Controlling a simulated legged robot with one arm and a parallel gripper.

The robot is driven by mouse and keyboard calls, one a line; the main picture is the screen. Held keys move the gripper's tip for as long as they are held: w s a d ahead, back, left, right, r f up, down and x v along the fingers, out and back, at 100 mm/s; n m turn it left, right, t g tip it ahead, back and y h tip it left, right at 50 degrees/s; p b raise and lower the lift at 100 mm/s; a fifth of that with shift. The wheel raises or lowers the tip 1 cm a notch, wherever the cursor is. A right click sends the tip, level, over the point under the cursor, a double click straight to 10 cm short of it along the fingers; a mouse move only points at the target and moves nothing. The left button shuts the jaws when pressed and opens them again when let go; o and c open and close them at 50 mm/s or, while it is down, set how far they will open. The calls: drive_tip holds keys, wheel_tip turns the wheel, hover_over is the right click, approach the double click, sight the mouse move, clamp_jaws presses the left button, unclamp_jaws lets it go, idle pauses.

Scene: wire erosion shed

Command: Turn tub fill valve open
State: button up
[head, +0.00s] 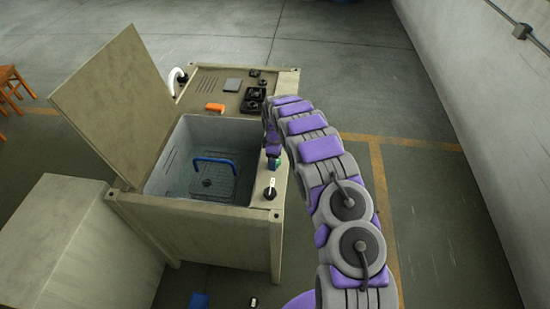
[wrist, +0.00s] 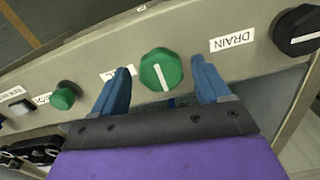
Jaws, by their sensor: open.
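A round green knob (wrist: 161,72) with a white pointer line sits on the panel strip in the wrist view. It appears to be the tub fill valve, but its label (wrist: 110,74) is mostly hidden by a finger. The white line runs roughly across the strip. My gripper (wrist: 161,68) is open, with one blue finger on each side of the knob and visible gaps. In the head view my gripper (head: 273,150) is over the right rim of the tub (head: 185,140), and a bit of green (head: 274,163) shows below it.
A black knob (wrist: 297,30) beside a DRAIN label (wrist: 232,40) is to the right. A smaller green button (wrist: 64,96) is to the left. The lid (head: 107,95) stands open. A blue handle (head: 214,160) is inside the tub. A wall (head: 480,120) stands at right, beyond clear floor.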

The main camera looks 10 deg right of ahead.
drive_tip(key=shift+r, duration=0.1)
wheel_tip(320, 180, up, 17)
drive_tip(key=shift+p, duration=0.35)
idle(0.4)
